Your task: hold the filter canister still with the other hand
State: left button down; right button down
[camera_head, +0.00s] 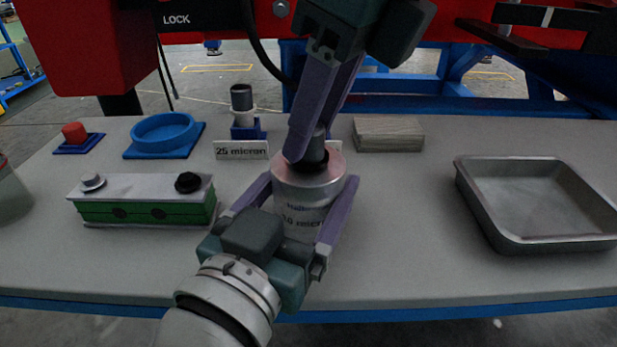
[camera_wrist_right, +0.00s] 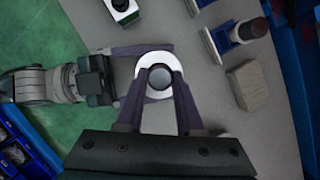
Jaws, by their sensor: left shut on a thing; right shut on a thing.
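A dark round knob (camera_head: 317,152) sits on top of the canister. My right gripper (camera_head: 309,148) comes down from above and is shut on this knob. In the right wrist view, the canister's pale round top (camera_wrist_right: 148,61) shows around the knob (camera_wrist_right: 160,76), with the left fingers on either side. The fingers hide parts of the canister.
A green block with a pale top (camera_head: 130,183) lies at left. Behind are a blue ring (camera_head: 163,130), a red piece (camera_head: 74,132), a small cylinder (camera_head: 242,100) in a blue stand, a "25 micron" sign (camera_head: 241,150) and a grey block (camera_head: 388,134). A metal tray (camera_head: 500,236) sits at right.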

jog(key=shift+r, duration=3.9)
pick_arm(q)
grip_release()
